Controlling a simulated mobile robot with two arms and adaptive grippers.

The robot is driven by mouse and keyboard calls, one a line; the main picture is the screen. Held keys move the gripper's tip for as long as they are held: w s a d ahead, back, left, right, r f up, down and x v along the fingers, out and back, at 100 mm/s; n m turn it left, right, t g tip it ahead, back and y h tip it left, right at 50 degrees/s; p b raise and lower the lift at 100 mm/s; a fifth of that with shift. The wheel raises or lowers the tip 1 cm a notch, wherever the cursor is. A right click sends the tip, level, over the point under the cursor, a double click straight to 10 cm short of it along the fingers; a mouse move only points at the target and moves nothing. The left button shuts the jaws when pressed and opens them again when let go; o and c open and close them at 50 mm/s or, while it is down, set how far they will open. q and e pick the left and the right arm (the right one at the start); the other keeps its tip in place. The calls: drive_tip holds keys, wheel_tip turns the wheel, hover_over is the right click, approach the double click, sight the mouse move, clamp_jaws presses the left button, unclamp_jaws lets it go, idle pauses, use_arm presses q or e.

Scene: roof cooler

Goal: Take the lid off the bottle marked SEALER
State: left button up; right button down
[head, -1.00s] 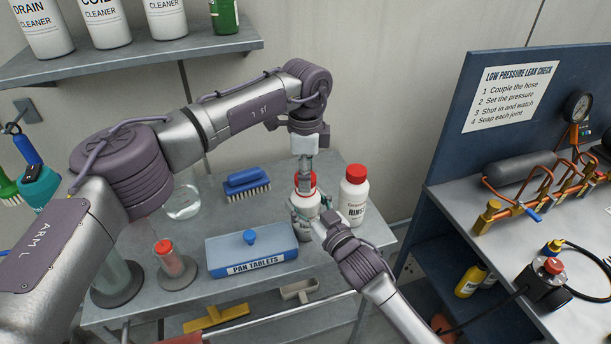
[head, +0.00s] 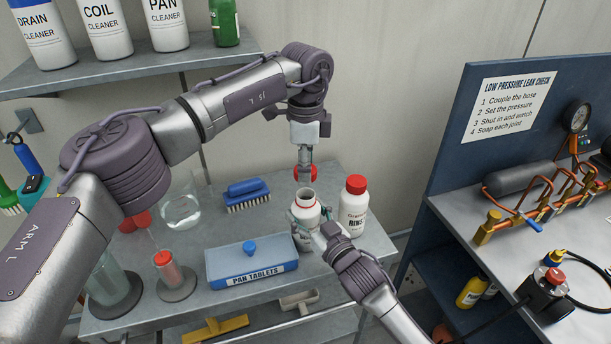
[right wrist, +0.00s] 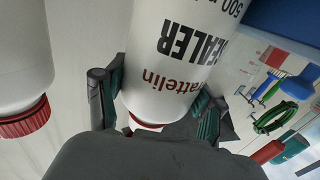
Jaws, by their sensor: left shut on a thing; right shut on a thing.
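The white SEALER bottle (head: 306,206) stands upright on the grey table, its open mouth showing and a thin red ring at its neck. My right gripper (head: 308,224) is shut around its body from the front right. In the right wrist view the bottle (right wrist: 178,50) appears upside down with its SEALER lettering between the fingers of my right gripper (right wrist: 155,106). My left gripper (head: 305,166) points down, shut on the red lid (head: 313,173), just above the bottle mouth and apart from it.
A RINSE bottle (head: 354,210) with a red cap stands close right of the SEALER bottle. A blue PAN TABLETS box (head: 228,266), a blue brush (head: 247,194) and glass vessels (head: 181,212) stand to the left. A bench with copper piping (head: 520,204) is at right.

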drive_tip(key=shift+c, duration=0.2)
unclamp_jaws()
